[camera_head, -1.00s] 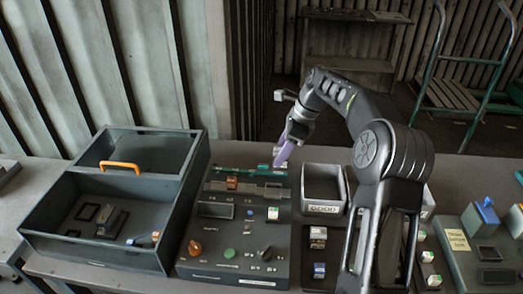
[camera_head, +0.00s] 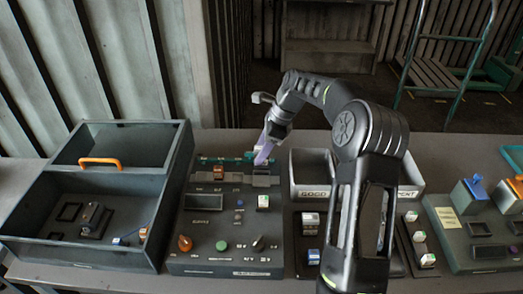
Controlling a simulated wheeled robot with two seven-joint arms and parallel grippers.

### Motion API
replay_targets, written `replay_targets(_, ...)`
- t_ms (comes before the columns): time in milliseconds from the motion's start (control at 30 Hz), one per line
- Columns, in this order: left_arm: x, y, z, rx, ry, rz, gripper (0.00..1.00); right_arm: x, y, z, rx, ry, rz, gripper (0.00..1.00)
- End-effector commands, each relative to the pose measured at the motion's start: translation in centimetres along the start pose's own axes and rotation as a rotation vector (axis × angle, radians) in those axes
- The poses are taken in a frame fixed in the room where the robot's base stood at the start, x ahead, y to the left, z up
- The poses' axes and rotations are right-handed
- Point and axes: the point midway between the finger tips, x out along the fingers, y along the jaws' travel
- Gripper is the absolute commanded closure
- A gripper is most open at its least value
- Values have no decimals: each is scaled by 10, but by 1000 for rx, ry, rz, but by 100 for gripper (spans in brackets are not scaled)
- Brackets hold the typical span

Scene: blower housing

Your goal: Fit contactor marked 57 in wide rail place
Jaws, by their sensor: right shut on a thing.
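My right gripper (camera_head: 263,156), with pale purple fingers, reaches down to the upper right of the dark control panel (camera_head: 205,231). It is shut on a small dark block, likely the contactor (camera_head: 262,169), at the right end of the panel's rail area. The fingers partly hide the block, and I cannot read a 57 on it. I cannot tell whether it touches the rail (camera_head: 238,177). An orange-brown module (camera_head: 219,172) stands to the left on that rail. My left gripper is not in view.
A grey open case (camera_head: 84,257) with an orange handle (camera_head: 100,162) stands left of the panel. A light grey bin (camera_head: 309,190) stands close on the right. Several small modules (camera_head: 310,224) lie in front of it. A board with blue and orange parts (camera_head: 480,222) is far right.

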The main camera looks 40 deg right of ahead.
Motion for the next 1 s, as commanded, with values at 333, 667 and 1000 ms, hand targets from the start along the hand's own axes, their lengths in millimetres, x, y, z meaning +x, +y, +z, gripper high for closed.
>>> replay_targets(333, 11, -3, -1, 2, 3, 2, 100, 12, 0, -4, 0, -1, 0, 85)
replay_targets(667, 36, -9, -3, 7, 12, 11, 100, 42, 0, -17, 1, -1, 0, 85)
replay_targets(1000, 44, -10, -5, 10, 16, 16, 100, 54, 0, -21, -1, -1, 0, 85)
